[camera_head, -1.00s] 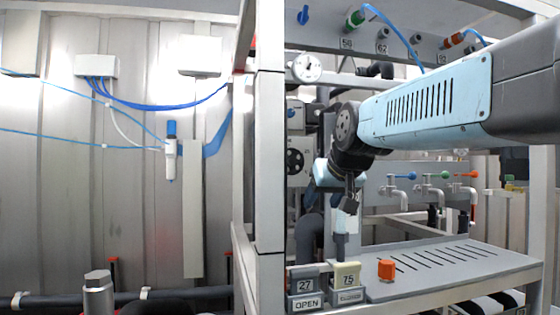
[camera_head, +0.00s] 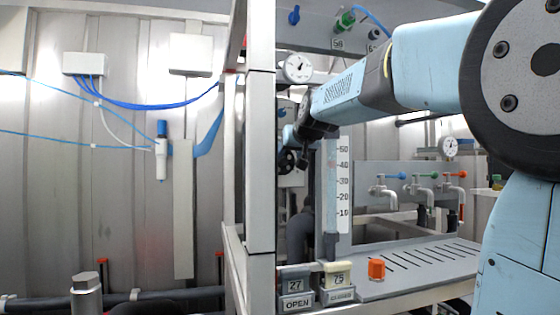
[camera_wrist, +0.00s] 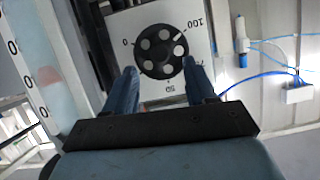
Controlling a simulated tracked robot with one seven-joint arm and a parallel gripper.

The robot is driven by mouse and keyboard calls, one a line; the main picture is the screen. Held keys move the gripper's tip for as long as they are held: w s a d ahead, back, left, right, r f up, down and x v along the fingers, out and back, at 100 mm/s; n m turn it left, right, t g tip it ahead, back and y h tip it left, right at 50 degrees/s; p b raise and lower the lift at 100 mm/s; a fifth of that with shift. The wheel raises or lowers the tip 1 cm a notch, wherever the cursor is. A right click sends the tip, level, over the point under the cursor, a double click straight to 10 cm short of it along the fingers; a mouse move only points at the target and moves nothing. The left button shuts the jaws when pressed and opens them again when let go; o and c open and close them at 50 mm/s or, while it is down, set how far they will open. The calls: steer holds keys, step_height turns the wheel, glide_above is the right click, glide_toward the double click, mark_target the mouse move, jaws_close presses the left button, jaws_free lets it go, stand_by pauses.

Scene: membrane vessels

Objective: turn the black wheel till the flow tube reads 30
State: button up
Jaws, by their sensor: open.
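The black wheel (camera_wrist: 148,64) has several round holes and sits on a white plate marked from 0 to 100 in the wrist view. My gripper (camera_wrist: 159,67) is open, its two blue fingers reaching to either side of the wheel's near part; I cannot tell if they touch it. In the head view my gripper (camera_head: 300,148) is at the wheel panel, and the wheel is mostly hidden behind it. The flow tube (camera_head: 331,190) stands upright beside a white scale marked 10 to 50. Its level is not readable there. The tube (camera_wrist: 47,78) shows a pinkish patch at the left of the wrist view.
A round gauge (camera_head: 298,67) is above my gripper. Taps with coloured handles (camera_head: 420,176) line the back, above a slotted grey shelf (camera_head: 415,262). An orange block (camera_head: 377,269) and number tags (camera_head: 296,286) are at the front. A frame post (camera_head: 261,150) stands left.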

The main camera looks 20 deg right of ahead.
mark_target(284, 161)
steer(key=shift+x, duration=2.6)
jaws_close()
steer(key=shift+a, duration=0.3)
steer(key=shift+d, duration=0.15)
